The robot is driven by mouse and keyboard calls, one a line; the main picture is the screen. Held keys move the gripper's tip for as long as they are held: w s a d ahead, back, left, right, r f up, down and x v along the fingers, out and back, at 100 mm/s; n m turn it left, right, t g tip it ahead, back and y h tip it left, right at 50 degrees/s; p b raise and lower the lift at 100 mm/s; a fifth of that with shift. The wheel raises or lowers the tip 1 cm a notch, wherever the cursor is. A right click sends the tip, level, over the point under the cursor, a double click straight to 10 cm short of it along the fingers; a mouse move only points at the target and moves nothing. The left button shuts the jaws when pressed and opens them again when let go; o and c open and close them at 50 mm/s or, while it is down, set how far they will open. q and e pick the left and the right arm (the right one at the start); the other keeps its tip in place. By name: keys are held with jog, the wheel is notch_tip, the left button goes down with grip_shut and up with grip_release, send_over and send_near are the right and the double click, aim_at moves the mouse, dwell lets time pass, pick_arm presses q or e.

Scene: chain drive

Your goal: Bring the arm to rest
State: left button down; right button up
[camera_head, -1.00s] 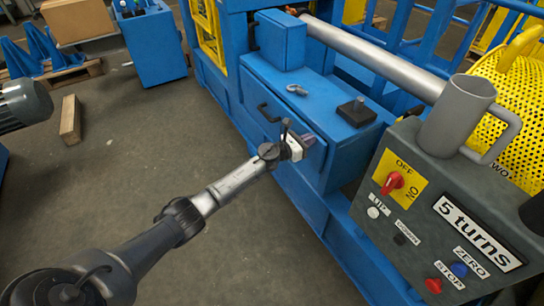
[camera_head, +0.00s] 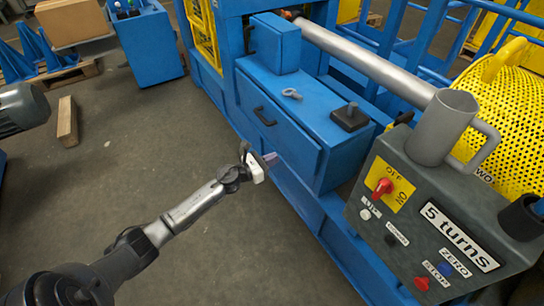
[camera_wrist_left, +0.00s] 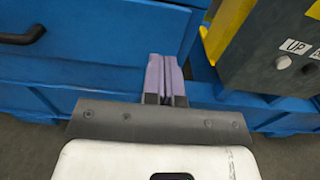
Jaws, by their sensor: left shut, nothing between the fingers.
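My left gripper (camera_head: 271,159) is in front of the blue machine cabinet in the head view, over the floor beside its lower edge. In the left wrist view its two purple fingers (camera_wrist_left: 165,76) are pressed together with nothing between them. The arm reaches in from the bottom left. The fingers point toward the cabinet front; I cannot tell the exact gap to it. My right gripper does not show.
The blue cabinet (camera_head: 285,135) has a black handle (camera_head: 264,115), with a metal shackle (camera_head: 292,94) and a black block (camera_head: 350,117) on top. A grey control box (camera_head: 450,215) carrying a grey mug (camera_head: 441,127) stands at right. Bare floor (camera_head: 150,150) lies to the left.

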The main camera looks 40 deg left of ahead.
pick_arm(q)
jog(key=shift+s+a, duration=0.1)
jog(key=shift+s, duration=0.2)
